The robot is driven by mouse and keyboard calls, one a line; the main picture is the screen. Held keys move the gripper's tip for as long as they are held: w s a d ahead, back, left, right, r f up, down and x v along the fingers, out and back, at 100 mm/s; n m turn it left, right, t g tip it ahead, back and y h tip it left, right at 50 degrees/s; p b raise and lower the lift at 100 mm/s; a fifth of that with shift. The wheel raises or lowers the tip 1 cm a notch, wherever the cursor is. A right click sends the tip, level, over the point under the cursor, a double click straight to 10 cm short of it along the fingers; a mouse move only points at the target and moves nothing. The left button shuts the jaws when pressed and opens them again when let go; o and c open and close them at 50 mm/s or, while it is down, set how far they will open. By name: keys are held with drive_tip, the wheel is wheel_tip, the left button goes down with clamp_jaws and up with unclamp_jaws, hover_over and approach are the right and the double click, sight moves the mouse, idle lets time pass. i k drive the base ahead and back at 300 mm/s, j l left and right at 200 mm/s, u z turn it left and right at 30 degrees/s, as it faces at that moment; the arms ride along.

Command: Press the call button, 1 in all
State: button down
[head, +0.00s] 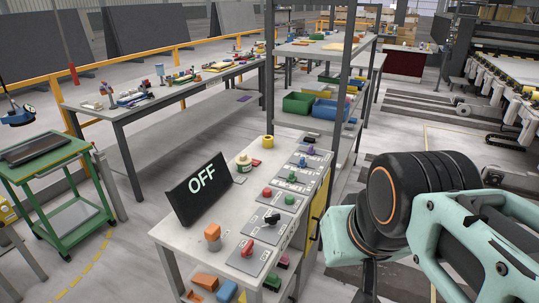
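A white bench (190,232) carries a row of grey control plates along its right side. One plate holds a red button (267,192) and a green button (289,199). Farther back are a green button (291,177), a blue one (302,161) and a purple one (311,150). Nearer are a black knob (272,217) and a red knob (247,248). The plate labels are too small to read, so I cannot tell which is the call button. A black sign (201,188) reads OFF. My gripper (370,278) is right of the bench, mostly hidden; its fingers are unclear.
A green cart (62,215) stands at left.

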sight(289, 200)
drive_tip(key=i+l+u, duration=0.25)
drive_tip(key=i+l, duration=0.9)
drive_tip(key=k+u, duration=0.15)
drive_tip(key=i+z, duration=0.15)
